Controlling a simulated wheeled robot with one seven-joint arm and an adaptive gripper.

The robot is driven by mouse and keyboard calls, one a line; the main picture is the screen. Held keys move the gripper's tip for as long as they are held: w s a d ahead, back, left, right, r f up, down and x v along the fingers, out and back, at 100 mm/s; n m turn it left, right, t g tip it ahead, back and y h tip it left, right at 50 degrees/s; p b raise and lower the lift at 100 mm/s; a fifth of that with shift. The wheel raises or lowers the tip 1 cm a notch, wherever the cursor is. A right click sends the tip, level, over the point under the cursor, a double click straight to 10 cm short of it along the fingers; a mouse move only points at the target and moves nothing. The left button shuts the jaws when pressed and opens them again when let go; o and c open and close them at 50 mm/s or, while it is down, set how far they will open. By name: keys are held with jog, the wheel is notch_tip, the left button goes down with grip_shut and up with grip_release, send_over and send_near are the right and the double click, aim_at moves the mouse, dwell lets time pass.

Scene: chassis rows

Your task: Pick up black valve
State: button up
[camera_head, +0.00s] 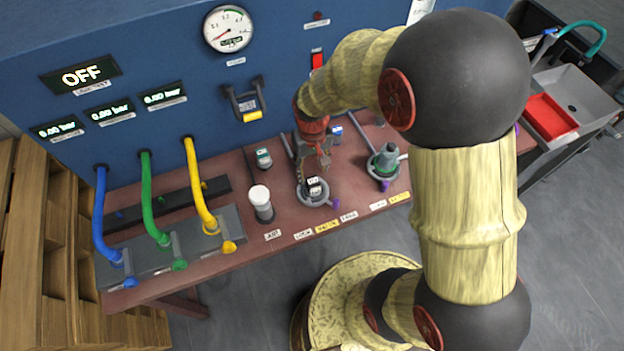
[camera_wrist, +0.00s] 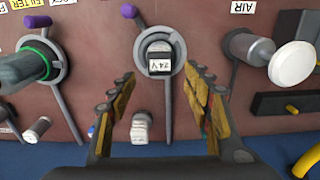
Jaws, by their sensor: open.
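A small black block with white labels, one reading 24V, sits in a grey ring holder with a purple-tipped lever. This block, apparently the black valve (camera_head: 314,188), also shows at upper middle in the wrist view (camera_wrist: 159,49). My gripper (camera_head: 314,163) points down at the bench. In the wrist view my gripper (camera_wrist: 160,85) has its two fingers spread, with nothing held. The block appears between and just beyond the fingertips, with no visible contact. In the head view, the fingers partly hide the block's holder.
A dark teal cylinder (camera_head: 386,158) stands in another ring holder. A white-capped cylinder (camera_head: 261,201) stands on the other side, and a small white-topped part (camera_wrist: 141,127) lies near the fingers. The blue panel (camera_head: 290,50) rises behind the bench (camera_head: 290,222), with hoses at left.

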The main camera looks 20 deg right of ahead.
aim_at(313, 181)
notch_tip(313, 181, down, 3)
jog(key=shift+r+b, duration=0.15)
jog(key=shift+b, duration=0.15)
jog(key=shift+s+f, duration=0.15)
jog(key=shift+f, duration=0.1)
jog(key=f, duration=0.1)
jog(key=f+b, duration=0.1)
jog(key=f, duration=0.2)
jog(key=shift+s+f, duration=0.15)
jog(key=shift+s, duration=0.1)
jog(key=shift+c, duration=0.3)
grip_shut()
